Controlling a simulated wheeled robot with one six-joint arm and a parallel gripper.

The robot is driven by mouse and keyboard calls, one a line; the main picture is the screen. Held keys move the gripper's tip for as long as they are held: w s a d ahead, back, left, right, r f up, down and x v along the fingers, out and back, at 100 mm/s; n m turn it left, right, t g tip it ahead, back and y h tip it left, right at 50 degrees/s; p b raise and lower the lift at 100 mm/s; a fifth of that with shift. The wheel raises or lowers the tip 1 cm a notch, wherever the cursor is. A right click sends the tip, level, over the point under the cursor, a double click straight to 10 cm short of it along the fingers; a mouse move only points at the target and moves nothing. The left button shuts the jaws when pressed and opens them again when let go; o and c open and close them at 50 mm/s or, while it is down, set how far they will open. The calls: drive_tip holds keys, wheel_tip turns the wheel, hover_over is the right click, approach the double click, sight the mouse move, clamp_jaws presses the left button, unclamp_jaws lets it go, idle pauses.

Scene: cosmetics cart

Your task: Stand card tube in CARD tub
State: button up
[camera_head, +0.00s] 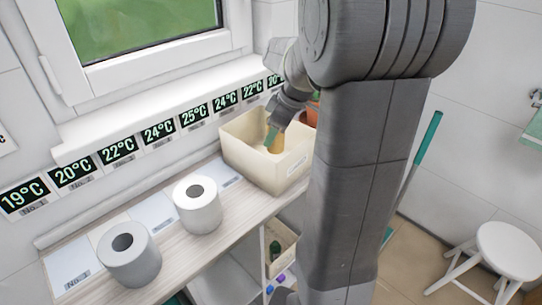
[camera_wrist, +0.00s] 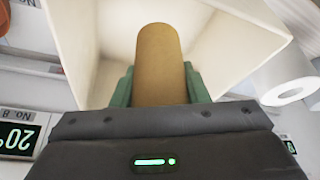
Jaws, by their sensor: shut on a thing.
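The card tube (camera_wrist: 161,62) is a plain brown cardboard cylinder. My gripper (camera_wrist: 160,88) is shut on it, with a green finger on each side in the wrist view. In the head view my gripper (camera_head: 270,138) reaches down into a cream open-topped tub (camera_head: 285,172) on the shelf, and the tube (camera_head: 276,146) shows only in part inside it. The tub's pale walls (camera_wrist: 240,50) surround the tube in the wrist view. I cannot tell whether the tube touches the tub's floor. The writing on the tub's front is too small to read.
Two paper rolls, a white one (camera_head: 197,204) and a greyer one (camera_head: 129,254), stand on the shelf left of the tub. An orange pot (camera_head: 313,112) is partly hidden behind my arm. Temperature labels (camera_head: 158,133) line the wall. A white stool (camera_head: 508,250) stands at right.

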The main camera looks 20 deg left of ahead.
sight(273, 152)
drive_tip(key=shift+f, duration=3.25)
drive_tip(key=shift+f, duration=0.1)
drive_tip(key=o, duration=0.9)
drive_tip(key=shift+o, duration=0.2)
drive_tip(key=v, duration=1.2)
drive_tip(key=shift+d, duration=0.1)
